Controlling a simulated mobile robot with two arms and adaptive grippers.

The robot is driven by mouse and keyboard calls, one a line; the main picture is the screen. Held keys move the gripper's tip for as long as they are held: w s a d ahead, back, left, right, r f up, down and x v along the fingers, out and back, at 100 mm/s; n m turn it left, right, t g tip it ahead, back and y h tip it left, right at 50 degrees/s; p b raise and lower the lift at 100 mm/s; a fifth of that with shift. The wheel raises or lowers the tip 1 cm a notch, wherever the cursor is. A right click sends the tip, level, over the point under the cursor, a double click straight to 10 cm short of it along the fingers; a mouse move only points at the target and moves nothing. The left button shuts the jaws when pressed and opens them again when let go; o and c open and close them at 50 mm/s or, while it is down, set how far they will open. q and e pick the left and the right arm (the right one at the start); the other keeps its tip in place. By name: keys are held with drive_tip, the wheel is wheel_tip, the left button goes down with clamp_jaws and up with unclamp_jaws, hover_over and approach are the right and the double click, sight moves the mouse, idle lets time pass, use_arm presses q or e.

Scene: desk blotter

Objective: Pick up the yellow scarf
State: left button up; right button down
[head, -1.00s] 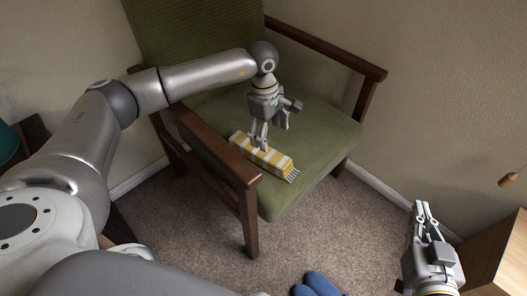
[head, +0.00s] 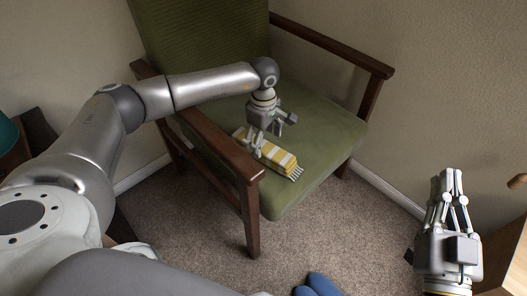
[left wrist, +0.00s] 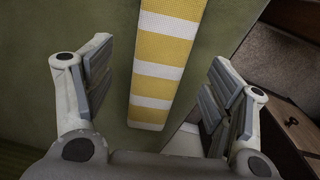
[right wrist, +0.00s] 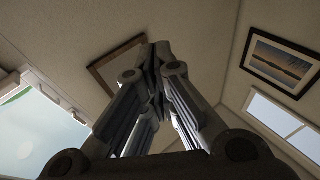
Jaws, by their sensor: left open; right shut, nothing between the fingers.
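The yellow scarf (head: 279,157), striped yellow and white with a pale fringe at one end, lies folded on the green chair seat (head: 320,130). In the left wrist view the scarf (left wrist: 162,60) runs between the fingers, nearer the middle than either one. My left gripper (head: 255,152) is open, low over the scarf's far-left end, with its fingers on either side. I cannot tell whether they touch it. My right gripper (head: 448,172) is shut and empty, away from the chair at the right. In the right wrist view its fingertips (right wrist: 159,50) meet and point upward.
The chair's wooden armrest (head: 215,147) runs close beside my left gripper and under my left arm. The other armrest (head: 335,43) is on the far side. Blue slippers (head: 322,286) lie on the carpet. Wooden furniture (head: 507,262) stands at the lower right.

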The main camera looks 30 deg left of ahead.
sight(263, 146)
use_arm(q)
wheel_tip(263, 146, down, 3)
drive_tip(key=shift+f+b, duration=0.1)
drive_tip(key=shift+b, duration=0.4)
drive_tip(key=shift+f, duration=0.35)
use_arm(e)
wheel_tip(263, 146, up, 6)
drive_tip(key=s+t+y, duration=0.1)
drive_tip(key=s+t, duration=0.1)
drive_tip(key=t, duration=0.1)
drive_tip(key=shift+s+f+t, duration=0.15)
drive_tip(key=shift+s+t, duration=0.2)
drive_tip(key=shift+t, duration=0.05)
use_arm(q)
drive_tip(key=c, duration=1.2)
use_arm(e)
drive_tip(key=shift+a, duration=0.1)
